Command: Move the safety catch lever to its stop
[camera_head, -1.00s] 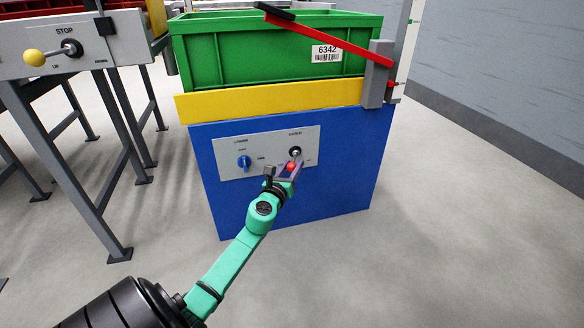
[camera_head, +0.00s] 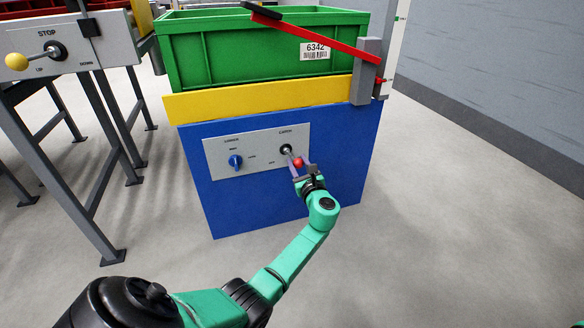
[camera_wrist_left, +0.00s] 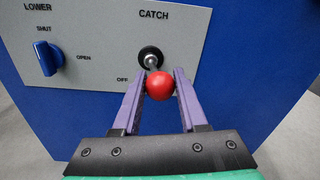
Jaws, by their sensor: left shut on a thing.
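The safety catch lever has a red ball knob (camera_head: 298,162) on a short metal stem, set in a dark round boss under the word CATCH on the grey panel (camera_head: 262,158). In the head view the stem slants down and to the right from the boss. My left gripper (camera_head: 301,169) is shut on the red knob. In the left wrist view the knob (camera_wrist_left: 160,85) sits between the two purple fingers, and the stem runs up behind it to the boss. The word OFF shows at the lower left of the boss. My right gripper is not in view.
A blue knob (camera_head: 235,162) marked LOWER, with SHUT and OPEN, is left on the same panel. Above are a green crate (camera_head: 240,55) and a red bar (camera_head: 330,42) with a black grip. A yellow-knobbed STOP lever (camera_head: 17,61) stands left. Floor at right is clear.

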